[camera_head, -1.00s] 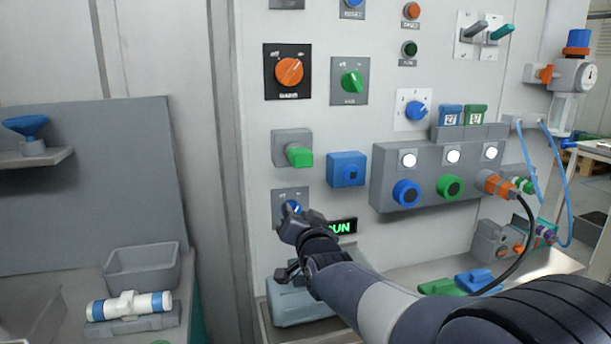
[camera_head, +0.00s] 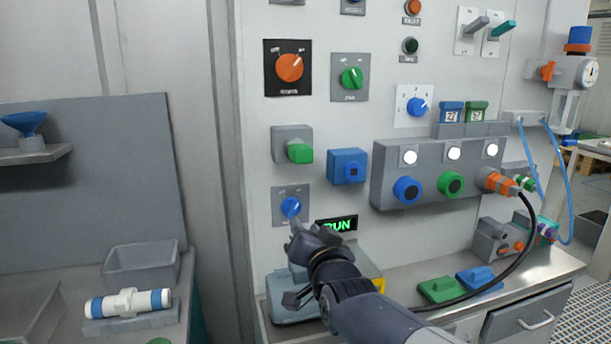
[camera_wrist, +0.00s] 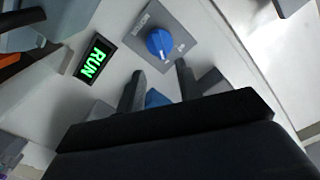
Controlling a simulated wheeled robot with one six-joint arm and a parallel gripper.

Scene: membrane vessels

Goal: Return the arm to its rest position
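My gripper (camera_head: 297,232) is just below and in front of a blue rotary knob (camera_head: 291,207) on a grey plate, low on the pale panel. The knob also shows in the wrist view (camera_wrist: 160,43), just beyond the fingertips, with a clear gap to them. In the wrist view my two fingers (camera_wrist: 160,76) stand apart. Nothing is gripped between them; a blue shape shows in the gap behind. The green lit RUN display (camera_head: 337,224) is right of the knob, and my arm stretches down from there toward the lower right.
A grey box with round buttons (camera_head: 428,174) sticks out of the panel to the right. Below it is a ledge with green (camera_head: 441,286) and blue (camera_head: 480,280) blocks and a black cable. A grey-blue case (camera_head: 284,304) lies under my gripper. A bin (camera_head: 141,268) stands left.

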